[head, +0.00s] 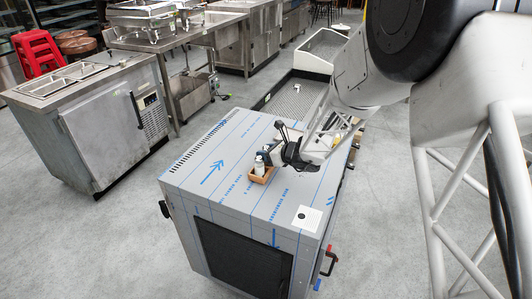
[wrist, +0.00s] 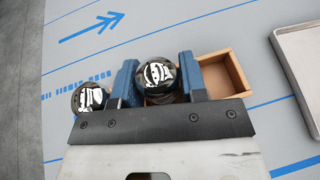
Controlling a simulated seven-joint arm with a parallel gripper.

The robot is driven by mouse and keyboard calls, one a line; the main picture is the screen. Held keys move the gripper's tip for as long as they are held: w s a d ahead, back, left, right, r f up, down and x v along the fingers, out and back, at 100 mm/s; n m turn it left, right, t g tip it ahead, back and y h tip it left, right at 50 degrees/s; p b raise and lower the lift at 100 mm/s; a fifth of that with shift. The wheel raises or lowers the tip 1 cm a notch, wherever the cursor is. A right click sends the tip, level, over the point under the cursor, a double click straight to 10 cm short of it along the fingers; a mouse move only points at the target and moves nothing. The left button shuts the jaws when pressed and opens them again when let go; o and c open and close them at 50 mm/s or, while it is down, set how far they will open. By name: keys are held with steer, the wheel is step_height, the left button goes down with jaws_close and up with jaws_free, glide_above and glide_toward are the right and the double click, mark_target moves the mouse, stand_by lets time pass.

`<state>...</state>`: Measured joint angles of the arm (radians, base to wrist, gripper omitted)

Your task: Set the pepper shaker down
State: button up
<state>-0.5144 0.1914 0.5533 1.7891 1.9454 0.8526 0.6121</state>
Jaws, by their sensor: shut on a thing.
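My gripper (wrist: 158,72) is shut on a shaker with a shiny domed metal top (wrist: 158,76), which I take to be the pepper shaker. The shaker is between the two blue fingers, and its lower body is hidden from above. A wooden box (wrist: 238,78) with an open compartment lies behind and right of it; the held shaker overlaps the box's left part, and I cannot tell if they touch. A second shiny domed top (wrist: 90,97) is just left of the left finger. In the head view, my gripper (head: 272,157) is low over the wooden box (head: 262,177), beside a pale shaker (head: 259,167).
The box is on a steel counter top (head: 215,170) with blue-printed film. A metal tray (wrist: 302,60) is close on the right in the wrist view. A white label (head: 306,218) lies near the front right corner. The counter's left part is clear.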

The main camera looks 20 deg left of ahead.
steer(key=shift+f, duration=0.1)
steer(key=o, duration=0.7)
steer(key=shift+d, duration=0.1)
steer(key=shift+s+d+r, duration=0.1)
steer(key=shift+d+r, duration=0.3)
steer(key=shift+d, duration=0.1)
steer(key=v, duration=1)
steer(key=shift+s+d, duration=0.1)
steer(key=shift+d, duration=0.25)
steer(key=shift+d+r, duration=0.1)
steer(key=shift+r, duration=0.05)
